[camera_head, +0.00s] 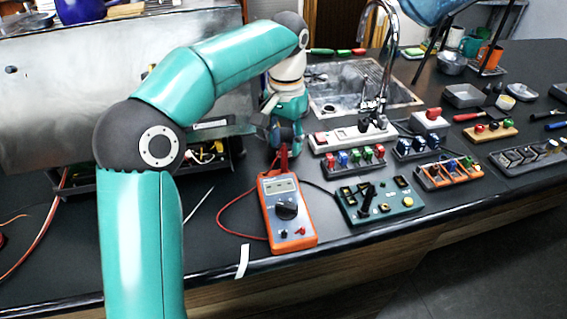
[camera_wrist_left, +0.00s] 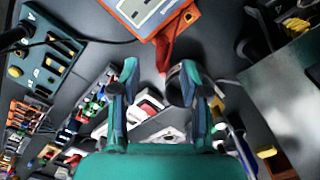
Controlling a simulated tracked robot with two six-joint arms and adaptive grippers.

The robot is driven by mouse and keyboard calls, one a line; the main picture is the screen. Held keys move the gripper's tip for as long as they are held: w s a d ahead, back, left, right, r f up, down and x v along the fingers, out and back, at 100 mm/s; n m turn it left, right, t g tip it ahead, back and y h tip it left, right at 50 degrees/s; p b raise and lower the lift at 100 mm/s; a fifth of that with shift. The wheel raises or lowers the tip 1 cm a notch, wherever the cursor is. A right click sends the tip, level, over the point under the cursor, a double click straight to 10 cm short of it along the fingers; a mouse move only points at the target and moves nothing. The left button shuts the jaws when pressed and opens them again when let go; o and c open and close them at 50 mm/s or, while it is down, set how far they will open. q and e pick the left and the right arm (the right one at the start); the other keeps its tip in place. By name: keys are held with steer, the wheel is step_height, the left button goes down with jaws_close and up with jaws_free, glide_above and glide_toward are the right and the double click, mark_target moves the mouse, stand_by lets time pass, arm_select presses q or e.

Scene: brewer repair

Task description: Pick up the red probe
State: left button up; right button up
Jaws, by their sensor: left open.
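The red probe (camera_head: 284,158) stands out at the top end of the orange multimeter (camera_head: 268,215) on the dark bench. In the left wrist view, the probe (camera_wrist_left: 165,48) extends from the edge of the multimeter (camera_wrist_left: 189,20) toward the space between my fingertips. My left gripper (camera_head: 284,140) is directly over the probe, pointing down. In the left wrist view, my left gripper (camera_wrist_left: 150,84) has its fingers apart, with nothing clearly held between them. Whether a finger touches the probe cannot be told. My right gripper is not in view.
A green board (camera_head: 378,207) lies right of the multimeter, with a power strip (camera_head: 350,138) and several component racks behind. A sink (camera_head: 345,90) with a tall faucet (camera_head: 386,60) is at the back. An opened metal brewer (camera_head: 60,100) stands left. A red cable loops left of the multimeter.

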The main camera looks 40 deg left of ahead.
mark_target(284, 146)
arm_select(q)
steer(key=shift+a+f, duration=0.15)
steer(key=shift+f, duration=1.8)
jaws_close()
steer(key=shift+r, duration=0.1)
